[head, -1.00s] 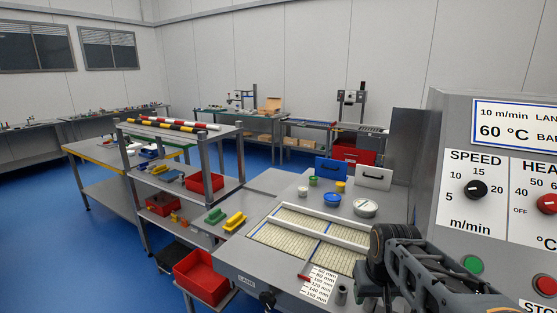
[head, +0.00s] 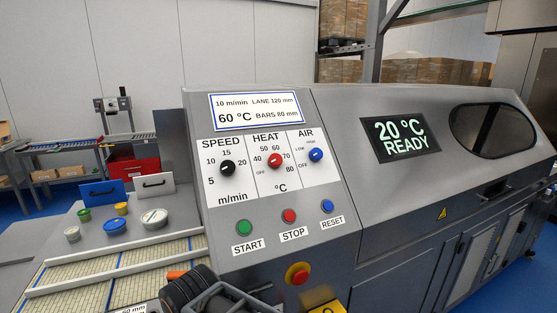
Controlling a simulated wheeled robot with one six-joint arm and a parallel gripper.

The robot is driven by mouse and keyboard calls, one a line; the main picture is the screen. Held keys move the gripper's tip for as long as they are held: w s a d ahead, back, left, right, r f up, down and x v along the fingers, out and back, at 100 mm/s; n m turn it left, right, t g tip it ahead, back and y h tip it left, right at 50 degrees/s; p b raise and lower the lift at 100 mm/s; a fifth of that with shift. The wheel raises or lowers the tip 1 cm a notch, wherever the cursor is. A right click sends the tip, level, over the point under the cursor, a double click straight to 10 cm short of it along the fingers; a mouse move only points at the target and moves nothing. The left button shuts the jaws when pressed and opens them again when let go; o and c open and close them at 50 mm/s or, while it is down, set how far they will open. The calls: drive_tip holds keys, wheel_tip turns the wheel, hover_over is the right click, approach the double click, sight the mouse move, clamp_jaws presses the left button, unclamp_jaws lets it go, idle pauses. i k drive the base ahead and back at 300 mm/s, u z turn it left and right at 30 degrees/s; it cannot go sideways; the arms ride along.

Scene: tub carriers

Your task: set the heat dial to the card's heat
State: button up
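The heat dial (head: 274,160) is a red knob on the white panel of the grey machine. Its scale runs from OFF at lower left through 40, 50, 60 and 70 to 80 at lower right. The blue-edged card (head: 254,111) above the dials reads 60 °C, 10 m/min, lane 120 mm, bars 80 mm. The machine's display (head: 400,139) reads 20 °C READY. Part of my dark arm shows at the bottom, below and left of the panel, apart from the dial. My gripper's fingertips are not visible.
The black speed dial (head: 227,168) is left of the heat dial and the blue air dial (head: 316,155) right. Below are green START (head: 243,228), red STOP (head: 290,216) and blue RESET (head: 327,206) buttons. Tubs stand on the left bench. Space before the panel is clear.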

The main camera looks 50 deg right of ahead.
sight(275, 160)
drive_tip(key=z, duration=0.75)
drive_tip(key=k, duration=0.2)
drive_tip(key=z, duration=0.65)
